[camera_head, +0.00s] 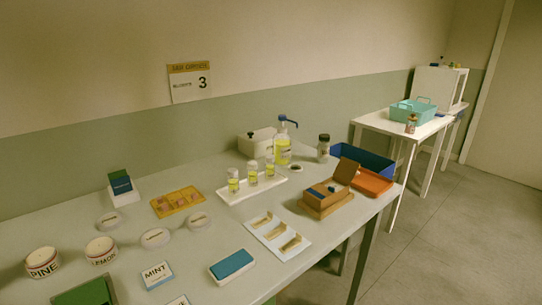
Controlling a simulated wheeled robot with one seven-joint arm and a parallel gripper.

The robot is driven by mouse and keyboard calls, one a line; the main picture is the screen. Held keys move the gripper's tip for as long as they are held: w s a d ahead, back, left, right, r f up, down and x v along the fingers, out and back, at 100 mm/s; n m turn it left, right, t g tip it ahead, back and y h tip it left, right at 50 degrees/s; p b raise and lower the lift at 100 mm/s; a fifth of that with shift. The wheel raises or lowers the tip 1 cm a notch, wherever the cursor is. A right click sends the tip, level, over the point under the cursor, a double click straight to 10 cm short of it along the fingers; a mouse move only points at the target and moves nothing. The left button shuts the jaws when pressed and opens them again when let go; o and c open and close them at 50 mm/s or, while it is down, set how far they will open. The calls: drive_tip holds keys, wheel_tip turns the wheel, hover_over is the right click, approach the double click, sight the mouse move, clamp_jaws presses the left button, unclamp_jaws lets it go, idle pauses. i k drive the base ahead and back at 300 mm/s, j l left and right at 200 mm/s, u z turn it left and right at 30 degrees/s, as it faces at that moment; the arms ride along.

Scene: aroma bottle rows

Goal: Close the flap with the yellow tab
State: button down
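A small brown box (326,206) stands on the right part of the table. A brown flap (347,171) on its right side stands up and open, leaning slightly. Small blue items (317,192) show in or on the box. A yellow tab cannot be made out at this size. My gripper is not in view.
The box stands on a white table (205,267), close to an orange tray (372,184) and a blue bin (362,160). A white tray with tan pieces (264,246) lies to its left front. Yellow-filled vials on a white rack (226,199) stand behind left.

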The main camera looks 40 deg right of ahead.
sight(347, 169)
drive_tip(key=l+u, duration=0.1)
drive_tip(key=u, duration=0.2)
drive_tip(key=l+u, duration=0.1)
drive_tip(key=u, duration=0.2)
drive_tip(key=l+u, duration=0.25)
drive_tip(key=l, duration=0.25)
drive_tip(key=l+u, duration=0.2)
drive_tip(key=l, duration=0.25)
drive_tip(key=k+l+u, duration=0.25)
drive_tip(key=l, duration=0.2)
drive_tip(key=k+l, duration=0.1)
drive_tip(key=l, duration=0.35)
drive_tip(key=k+l, duration=0.1)
drive_tip(key=l, duration=0.4)
drive_tip(key=k+l+u, duration=0.1)
drive_tip(key=l, duration=0.35)
drive_tip(key=k+l, duration=0.15)
drive_tip(key=l, duration=0.35)
drive_tip(key=k+l, duration=0.15)
drive_tip(key=l, duration=0.3)
drive_tip(key=k+l+u, duration=0.1)
drive_tip(key=l, duration=0.35)
drive_tip(key=k+l, duration=0.15)
drive_tip(key=l, duration=0.35)
drive_tip(key=k+l, duration=0.15)
drive_tip(key=l, duration=0.3)
drive_tip(key=u, duration=0.05)
